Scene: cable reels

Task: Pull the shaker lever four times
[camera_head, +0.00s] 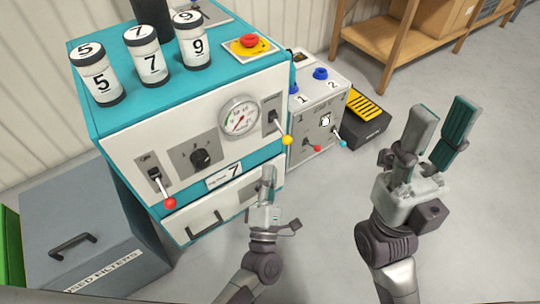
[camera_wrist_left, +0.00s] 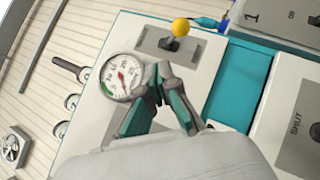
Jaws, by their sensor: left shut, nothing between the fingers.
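The teal and white machine (camera_head: 125,140) carries a yellow-knobbed lever (camera_head: 286,139) at its right and a red-knobbed lever (camera_head: 169,202) at its lower left. Their labels are too small to read, so I cannot tell which is the shaker lever. The yellow knob also shows at the top of the left wrist view (camera_wrist_left: 180,27). My left gripper (camera_head: 268,177) is in front of the machine's lower right, below the yellow knob and apart from it. It is shut and empty. My right gripper (camera_head: 441,128) is open and empty, out to the right over the floor.
A gauge (camera_head: 239,117) and a dark knob (camera_head: 201,157) are on the front panel. Numbered canisters (camera_head: 147,55) and a red button (camera_head: 249,41) are on top. A grey box (camera_head: 318,125) with two small levers stands right. A grey bin (camera_head: 70,225) stands left.

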